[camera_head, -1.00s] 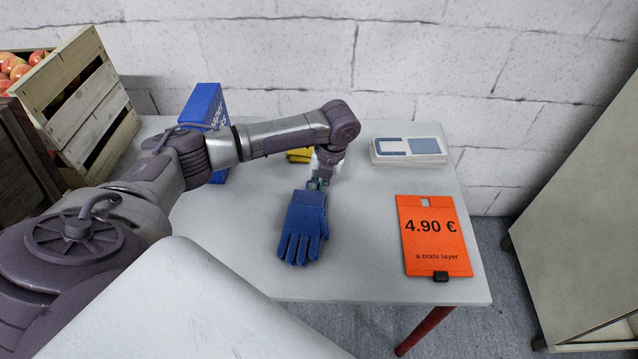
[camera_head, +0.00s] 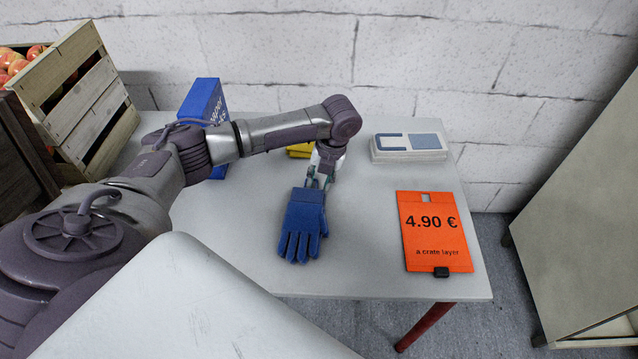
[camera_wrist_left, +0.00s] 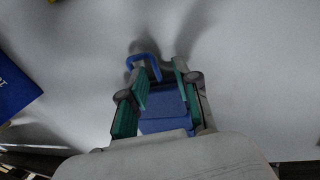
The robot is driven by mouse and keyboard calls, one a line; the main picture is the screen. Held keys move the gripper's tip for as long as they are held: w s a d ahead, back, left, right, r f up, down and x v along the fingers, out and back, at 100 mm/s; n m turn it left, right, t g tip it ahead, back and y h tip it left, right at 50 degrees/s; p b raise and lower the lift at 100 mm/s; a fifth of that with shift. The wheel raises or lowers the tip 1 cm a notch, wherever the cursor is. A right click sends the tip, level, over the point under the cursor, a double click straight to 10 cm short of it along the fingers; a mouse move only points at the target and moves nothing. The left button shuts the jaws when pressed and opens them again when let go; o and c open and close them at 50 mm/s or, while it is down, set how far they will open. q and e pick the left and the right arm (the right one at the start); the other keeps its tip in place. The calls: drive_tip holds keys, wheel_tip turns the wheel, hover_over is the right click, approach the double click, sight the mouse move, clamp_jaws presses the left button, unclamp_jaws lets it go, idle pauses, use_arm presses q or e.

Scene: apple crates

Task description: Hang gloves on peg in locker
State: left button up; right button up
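I cannot tell whether the pads touch the cuff. A tall beige cabinet (camera_head: 590,190), possibly the locker, stands at the right. No peg is visible. My right gripper is not in view.
An orange price card (camera_head: 434,232) lies on the table's right side (camera_head: 375,255). A white and blue box (camera_head: 408,147) stands behind it. A blue box (camera_head: 205,108), a yellow item (camera_head: 299,151) and wooden apple crates (camera_head: 85,100) are farther left. Floor shows between table and cabinet.

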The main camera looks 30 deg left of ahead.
use_arm(q)
drive_tip(key=v, duration=1.3)
drive_tip(key=shift+d+f, duration=0.1)
